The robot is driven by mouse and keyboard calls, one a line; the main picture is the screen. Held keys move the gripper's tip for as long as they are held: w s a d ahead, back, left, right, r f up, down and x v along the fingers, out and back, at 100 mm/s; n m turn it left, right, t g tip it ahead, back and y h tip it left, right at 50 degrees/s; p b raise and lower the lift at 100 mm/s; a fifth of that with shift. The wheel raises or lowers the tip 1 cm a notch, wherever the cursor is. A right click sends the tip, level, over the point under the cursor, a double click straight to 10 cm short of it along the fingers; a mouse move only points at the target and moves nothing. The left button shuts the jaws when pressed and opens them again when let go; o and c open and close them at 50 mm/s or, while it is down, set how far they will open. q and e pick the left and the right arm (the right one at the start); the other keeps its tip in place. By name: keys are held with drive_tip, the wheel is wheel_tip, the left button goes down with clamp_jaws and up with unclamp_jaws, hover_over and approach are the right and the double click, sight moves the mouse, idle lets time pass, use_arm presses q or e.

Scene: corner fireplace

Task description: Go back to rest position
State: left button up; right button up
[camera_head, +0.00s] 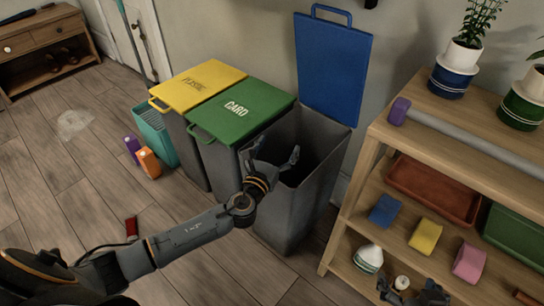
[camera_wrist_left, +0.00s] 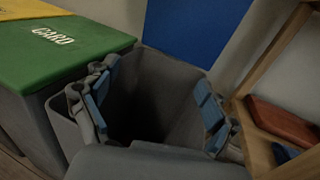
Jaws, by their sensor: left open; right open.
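My left gripper (camera_head: 276,156) reaches in from the left in the head view and is over the grey bin with the raised blue lid (camera_head: 333,68). In the left wrist view my left gripper (camera_wrist_left: 150,108) has its blue-padded fingers spread wide, with nothing between them, over the dark bin opening (camera_wrist_left: 145,125). The bin's inside is too dark to tell its contents. My right gripper (camera_head: 413,290) shows at the bottom right edge of the head view, in front of the wooden shelf (camera_head: 372,143). Its fingers are apart and its lower part is cut off.
Bins with a closed yellow lid (camera_head: 196,86) and a closed green CARD lid (camera_head: 243,110) stand beside the open bin. The shelf holds sponges, trays and pots. Orange (camera_head: 149,162) and purple bottles and a red object (camera_head: 131,227) are on the floor. Left floor is mostly clear.

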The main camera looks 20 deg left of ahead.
use_arm(q)
drive_tip(key=shift+s+a, duration=0.1)
drive_tip(key=shift+s, duration=2.3)
